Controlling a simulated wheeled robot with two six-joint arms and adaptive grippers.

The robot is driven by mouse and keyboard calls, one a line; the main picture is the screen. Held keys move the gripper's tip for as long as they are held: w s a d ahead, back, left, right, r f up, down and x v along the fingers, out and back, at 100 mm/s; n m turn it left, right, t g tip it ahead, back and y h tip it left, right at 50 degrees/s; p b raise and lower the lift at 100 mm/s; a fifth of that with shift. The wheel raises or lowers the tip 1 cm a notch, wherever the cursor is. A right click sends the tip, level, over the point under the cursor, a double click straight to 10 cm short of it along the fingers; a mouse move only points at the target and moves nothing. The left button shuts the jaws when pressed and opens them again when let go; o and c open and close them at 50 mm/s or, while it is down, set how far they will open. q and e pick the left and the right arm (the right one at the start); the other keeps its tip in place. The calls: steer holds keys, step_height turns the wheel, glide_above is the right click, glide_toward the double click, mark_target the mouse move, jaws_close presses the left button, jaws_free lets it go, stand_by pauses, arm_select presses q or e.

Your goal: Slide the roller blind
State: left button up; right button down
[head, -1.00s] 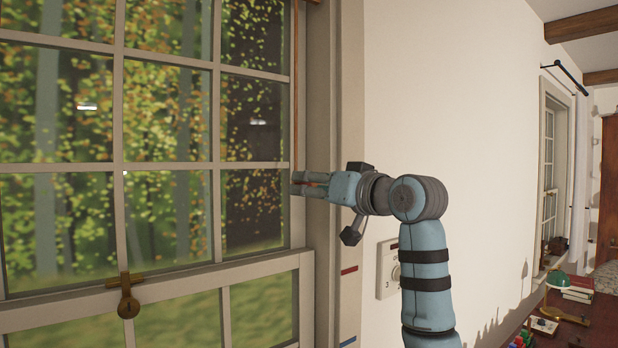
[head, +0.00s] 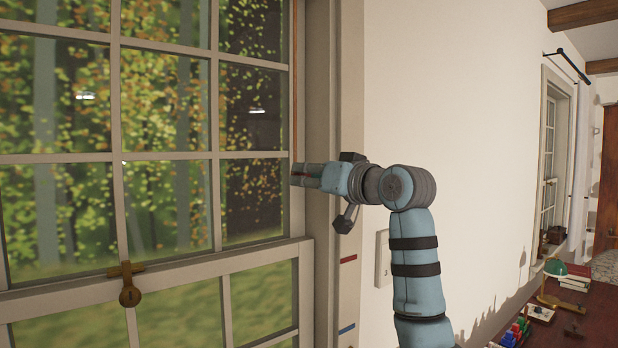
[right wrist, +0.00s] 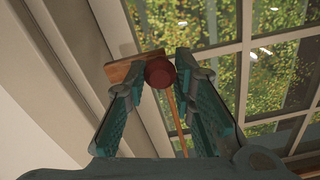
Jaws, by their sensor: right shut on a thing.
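My right gripper (head: 300,174) is at the right jamb of the window, beside a thin brown cord (head: 296,80) that hangs along the glass edge. In the right wrist view a dark red knob (right wrist: 160,72) sits between the fingertips of my right gripper (right wrist: 157,76), and the gripper is shut on it. The cord (right wrist: 174,110) also shows there, running between the fingers. A wooden bar (right wrist: 124,71) shows behind the knob. The blind's cloth is not visible. My left gripper is not in view.
The paned window (head: 165,100) has a brass latch (head: 128,283) on its middle rail. Red (head: 348,259) and blue (head: 346,328) marks are on the jamb below the gripper. A wall plate (head: 382,258) is partly behind my arm. A table (head: 590,320) with small items stands at lower right.

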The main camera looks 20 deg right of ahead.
step_height(320, 180, down, 20)
steer(key=b, duration=1.1)
steer(key=c, duration=1.3)
jaws_free()
steer(key=shift+c, duration=0.2)
steer(key=v, duration=1.2)
